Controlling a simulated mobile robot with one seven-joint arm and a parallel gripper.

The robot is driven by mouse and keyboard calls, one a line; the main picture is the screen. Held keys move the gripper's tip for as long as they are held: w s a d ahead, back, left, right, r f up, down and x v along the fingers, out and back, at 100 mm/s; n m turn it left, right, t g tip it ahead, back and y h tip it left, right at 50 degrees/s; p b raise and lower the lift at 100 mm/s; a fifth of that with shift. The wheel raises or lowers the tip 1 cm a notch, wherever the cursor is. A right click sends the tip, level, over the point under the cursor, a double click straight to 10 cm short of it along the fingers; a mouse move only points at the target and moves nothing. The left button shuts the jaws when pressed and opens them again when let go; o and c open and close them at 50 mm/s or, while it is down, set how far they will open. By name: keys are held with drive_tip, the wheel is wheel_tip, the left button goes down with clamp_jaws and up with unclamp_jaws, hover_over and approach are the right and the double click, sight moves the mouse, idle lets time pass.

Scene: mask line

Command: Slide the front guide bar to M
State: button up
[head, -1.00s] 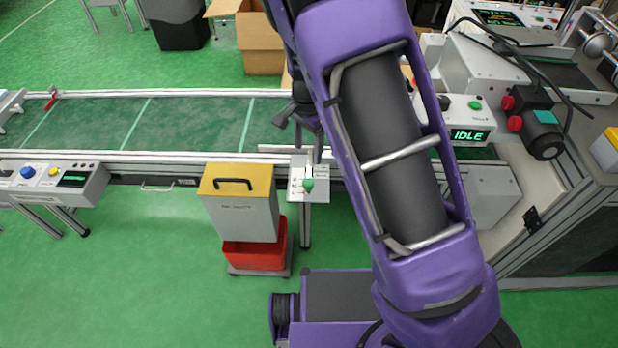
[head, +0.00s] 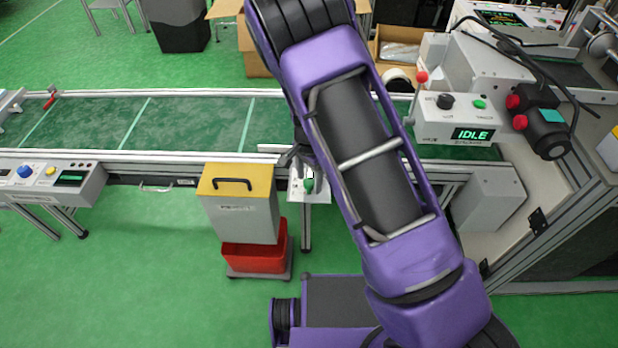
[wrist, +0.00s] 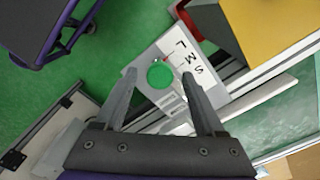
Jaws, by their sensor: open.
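A white plate (head: 322,194) at the conveyor's near edge carries a green knob (head: 308,185). In the wrist view the round knob (wrist: 160,74) sits on the plate (wrist: 207,74) beside the letters L, M and S. A small red mark by the knob lies nearest the L. My gripper (wrist: 159,73) is open, with one finger on each side of the knob in that view; I see no contact. In the head view my arm hides most of the gripper. The front guide bar looks to be the pale bar (head: 268,148) along the belt's near side, partly hidden by my arm.
A grey bin with a yellow lid (head: 237,187) stands over a red box (head: 255,256), just left of the plate. A control box showing IDLE (head: 470,118) is to the right. The green belt (head: 180,125) is clear on the left.

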clamp_jaws()
idle(1.3)
